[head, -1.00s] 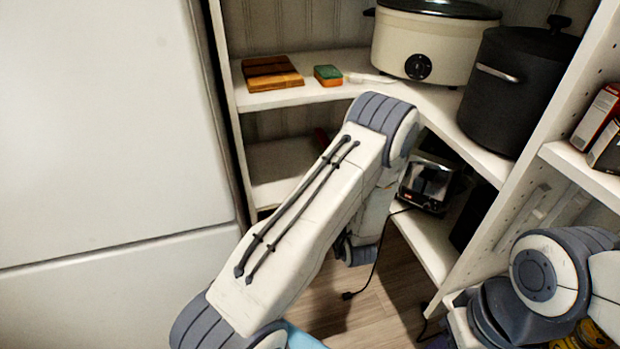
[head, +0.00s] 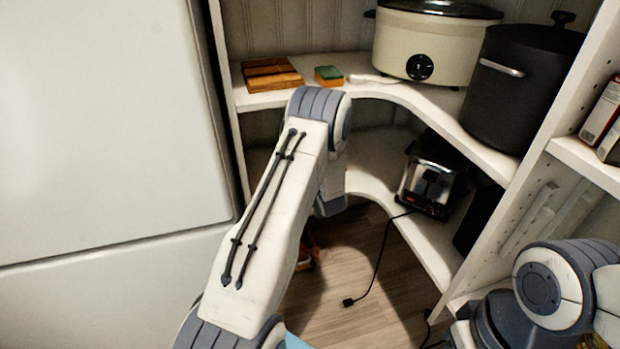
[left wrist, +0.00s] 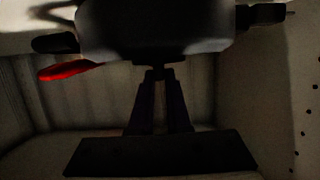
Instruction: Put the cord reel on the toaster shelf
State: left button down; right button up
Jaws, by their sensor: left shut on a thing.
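The toaster (head: 430,187), dark with a shiny front, stands on the lower corner shelf (head: 428,243); its black cord hangs to the floor. My left forearm reaches into the shelving to the left of the toaster, and its gripper is hidden in the head view. In the dark left wrist view my left gripper (left wrist: 158,74) is shut on the cord reel (left wrist: 155,30), seen as a dim grey rounded body with dark parts at both sides and a red part at left. Details are hard to make out. My right gripper is out of view.
A slow cooker (head: 430,45), a black pot (head: 520,85), a sponge (head: 329,75) and a wooden block (head: 271,75) stand on the upper shelf. An orange item (head: 308,250) shows on the floor beside my arm. The lower shelf left of the toaster looks bare.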

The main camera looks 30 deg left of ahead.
pick_arm(q)
jog(key=shift+w+a+r, duration=0.2)
jog(key=shift+w+a, duration=0.6)
jog(key=shift+a, duration=0.05)
jog(key=shift+f+b, duration=0.35)
jog(key=shift+b, duration=0.1)
jog(key=c, duration=1.2)
grip_release()
jog(key=shift+f, duration=0.3)
jog(key=o, duration=0.3)
